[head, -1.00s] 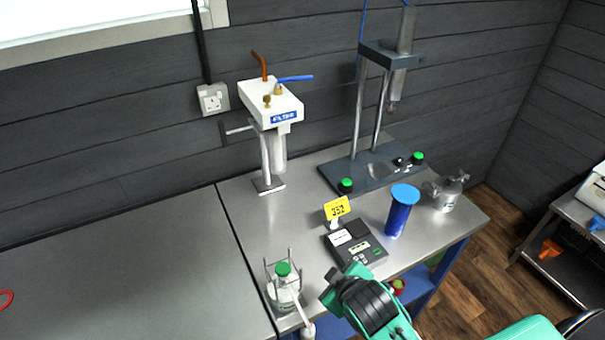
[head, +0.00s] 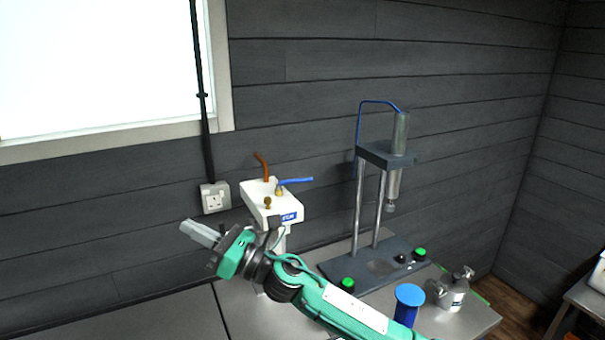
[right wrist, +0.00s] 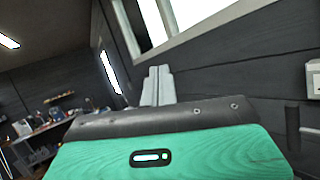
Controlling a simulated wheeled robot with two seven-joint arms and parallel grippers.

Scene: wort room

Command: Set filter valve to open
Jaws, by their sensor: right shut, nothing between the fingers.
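The white filter unit (head: 262,204) stands on the bench against the wall, its blue label on the front right. A blue lever (head: 297,181) on its top sits on a brass fitting and points right. A bent copper pipe (head: 262,166) and a brass knob (head: 267,203) are also on top. My right gripper (head: 199,233) is shut and empty, left of the filter unit and in front of the wall, fingers pointing left. Its shut fingers also show in the right wrist view (right wrist: 157,86). My right arm hides the filter's lower part. My left gripper is out of view.
A wall socket (head: 215,197) with a black cable is behind my gripper. The left bench top (head: 150,318) looks clear.

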